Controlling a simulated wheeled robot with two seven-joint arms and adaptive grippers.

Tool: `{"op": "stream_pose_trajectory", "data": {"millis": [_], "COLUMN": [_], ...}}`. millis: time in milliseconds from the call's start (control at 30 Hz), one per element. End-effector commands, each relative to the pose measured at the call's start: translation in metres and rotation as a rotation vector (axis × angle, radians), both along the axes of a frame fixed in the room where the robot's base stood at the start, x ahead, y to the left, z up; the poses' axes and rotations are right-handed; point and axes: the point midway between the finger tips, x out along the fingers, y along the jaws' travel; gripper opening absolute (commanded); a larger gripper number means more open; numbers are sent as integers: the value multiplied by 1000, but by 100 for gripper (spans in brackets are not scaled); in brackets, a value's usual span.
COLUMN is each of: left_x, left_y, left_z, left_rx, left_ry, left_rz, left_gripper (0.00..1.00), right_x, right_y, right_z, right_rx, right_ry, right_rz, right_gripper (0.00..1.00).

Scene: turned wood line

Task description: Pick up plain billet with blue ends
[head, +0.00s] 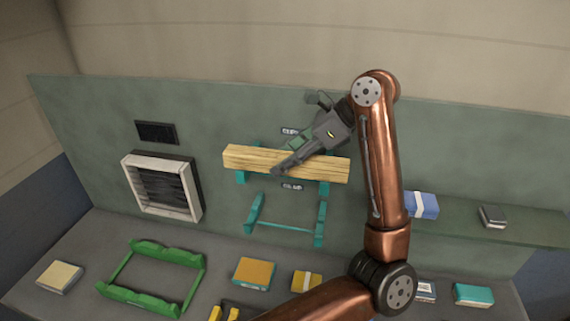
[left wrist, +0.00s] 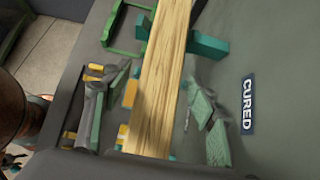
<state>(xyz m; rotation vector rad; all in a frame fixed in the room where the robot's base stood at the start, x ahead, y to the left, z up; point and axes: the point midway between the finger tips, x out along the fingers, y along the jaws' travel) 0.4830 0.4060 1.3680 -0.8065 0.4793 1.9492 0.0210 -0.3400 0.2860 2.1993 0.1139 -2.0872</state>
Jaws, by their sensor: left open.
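A long pale wooden billet (head: 250,158) with plain grain lies across the upper teal rack (head: 323,188) on the grey-green wall panel. No blue shows on the ends that I can see; it also crosses the left wrist view (left wrist: 165,70), where its lower end is near the frame edge. My left gripper (head: 287,156) is open at the billet's right half. In the left wrist view its two fingers stand apart on either side of the billet, without visible contact. In the head view one finger passes in front of the billet. My right gripper is not in view.
A lower teal rack (head: 285,228) is empty. A green frame (head: 143,299), a cream block (head: 60,276) and an orange-topped box (head: 254,273) are on the bench. A blue box (head: 424,205) stands on the right shelf. A "CURED" label (left wrist: 248,104) is on the panel.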

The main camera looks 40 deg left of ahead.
Motion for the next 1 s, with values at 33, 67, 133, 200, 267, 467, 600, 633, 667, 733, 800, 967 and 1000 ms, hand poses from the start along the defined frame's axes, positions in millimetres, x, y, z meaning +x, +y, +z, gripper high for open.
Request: {"op": "stream_pose_trajectory", "data": {"millis": [33, 67, 133, 200, 267, 467, 600, 633, 667, 733, 800, 967, 1000], "left_x": [0, 0, 0, 0, 0, 0, 0, 0, 0, 0, 0, 0, 0], "left_y": [0, 0, 0, 0, 0, 0, 0, 0, 0, 0, 0, 0, 0], "left_z": [0, 1, 1, 1, 1, 1, 1, 1, 1, 1, 1, 1, 1], "left_rx": [0, 0, 0, 0, 0, 0, 0, 0, 0, 1, 1, 1, 1], "left_ry": [-1, -1, -1, -1, -1, -1, -1, -1, -1, 0, 0, 0, 0], "left_rz": [-1, -1, -1, -1, -1, -1, -1, -1, -1, -1, -1, -1, -1], "left_gripper": [53, 53, 53, 51, 47, 33, 23, 21, 19, 14, 10, 0, 0], "right_x": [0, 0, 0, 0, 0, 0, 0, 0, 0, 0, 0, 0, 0], "right_y": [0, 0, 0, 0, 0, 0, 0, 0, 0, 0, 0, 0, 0], "right_z": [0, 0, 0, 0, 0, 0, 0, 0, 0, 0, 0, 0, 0], "right_rx": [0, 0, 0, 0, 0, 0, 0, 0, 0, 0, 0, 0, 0], "right_ry": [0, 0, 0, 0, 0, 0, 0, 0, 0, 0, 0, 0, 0], "right_rz": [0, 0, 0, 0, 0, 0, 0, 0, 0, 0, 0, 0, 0], "right_gripper": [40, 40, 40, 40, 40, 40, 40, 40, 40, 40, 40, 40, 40]}}
